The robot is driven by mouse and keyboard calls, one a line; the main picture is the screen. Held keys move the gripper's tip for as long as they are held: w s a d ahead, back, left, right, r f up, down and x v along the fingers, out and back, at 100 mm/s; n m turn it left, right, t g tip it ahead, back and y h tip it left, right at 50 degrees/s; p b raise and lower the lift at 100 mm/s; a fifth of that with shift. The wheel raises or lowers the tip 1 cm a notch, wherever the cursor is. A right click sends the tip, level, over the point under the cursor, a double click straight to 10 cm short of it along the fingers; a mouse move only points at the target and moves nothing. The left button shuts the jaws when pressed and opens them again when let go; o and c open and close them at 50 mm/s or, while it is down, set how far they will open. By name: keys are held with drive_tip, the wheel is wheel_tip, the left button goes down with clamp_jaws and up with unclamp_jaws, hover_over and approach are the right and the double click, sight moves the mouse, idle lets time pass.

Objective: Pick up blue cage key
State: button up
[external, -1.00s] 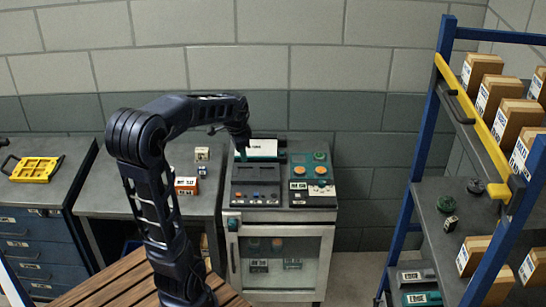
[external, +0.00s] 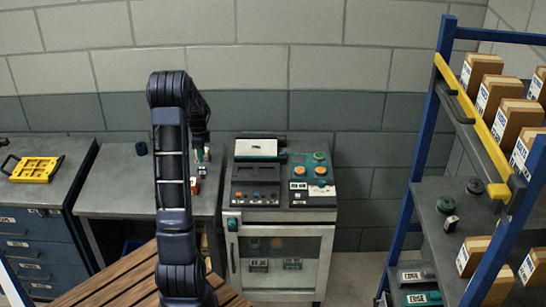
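I cannot clearly make out a blue cage key. A small blue piece (external: 256,195) sits in the dark tray (external: 254,204) on top of the cabinet, too small to identify for sure. My gripper (external: 201,158) is low over the right part of the middle workbench (external: 115,190), left of the cabinet. My own arm partly hides it. Its fingers are too small and dark to show whether they are open, shut or holding something.
A dark blue cylinder (external: 141,148) stands at the back of the workbench. An orange box (external: 195,186) is below my gripper, partly hidden. A shelf rack (external: 425,120) stands right.

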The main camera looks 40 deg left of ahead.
drive_tip(key=shift+s+a+f, duration=0.1)
drive_tip(key=shift+a+f, duration=0.25)
drive_tip(key=shift+f, duration=0.15)
hover_over(199, 174)
wheel_tip(199, 174, down, 4)
drive_tip(key=shift+f, duration=0.2)
drive_tip(key=shift+w+a+f, duration=0.15)
drive_tip(key=shift+a+f, duration=0.05)
drive_tip(key=shift+f, duration=1.3)
drive_tip(key=shift+w+a+f, duration=0.1)
drive_tip(key=shift+a+f, duration=0.05)
drive_tip(key=shift+f, duration=1.3)
clamp_jaws()
